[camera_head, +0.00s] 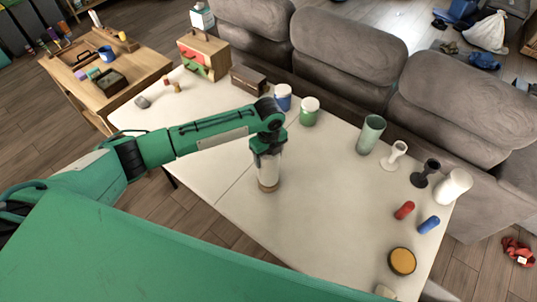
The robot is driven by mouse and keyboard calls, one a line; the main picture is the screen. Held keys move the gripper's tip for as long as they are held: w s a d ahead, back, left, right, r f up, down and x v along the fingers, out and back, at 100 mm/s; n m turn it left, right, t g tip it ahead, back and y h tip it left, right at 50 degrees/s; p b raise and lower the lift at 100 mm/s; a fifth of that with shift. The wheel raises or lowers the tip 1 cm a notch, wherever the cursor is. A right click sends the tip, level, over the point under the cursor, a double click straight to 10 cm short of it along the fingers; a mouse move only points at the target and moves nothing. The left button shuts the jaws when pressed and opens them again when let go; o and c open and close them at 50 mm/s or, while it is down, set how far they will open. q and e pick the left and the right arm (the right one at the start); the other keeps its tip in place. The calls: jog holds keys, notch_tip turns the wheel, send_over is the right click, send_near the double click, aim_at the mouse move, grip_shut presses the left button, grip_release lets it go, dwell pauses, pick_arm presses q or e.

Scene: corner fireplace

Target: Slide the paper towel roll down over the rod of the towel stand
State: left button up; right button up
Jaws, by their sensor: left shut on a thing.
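My left gripper (267,147) points down over the middle of the white table. It is shut on the upper part of a pale upright cylinder that looks like the paper towel roll (269,171). A brown round disc (268,186), which looks like the base of the towel stand, shows directly below the roll at table level. The roll and the disc line up in this view. The rod is not visible, and I cannot tell whether the roll touches the base. My right gripper is not in view.
The white table (225,165) has bare room left and right of the stand. Blue-and-white (283,97) and green (309,111) canisters stand behind. A sofa borders the back.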

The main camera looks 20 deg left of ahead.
pick_arm(q)
jog(key=shift+f+b, duration=0.3)
jog(key=shift+f, duration=0.3)
jog(key=o, duration=1)
jog(key=shift+c, duration=0.2)
notch_tip(320, 180, up, 11)
jog(key=p, duration=1)
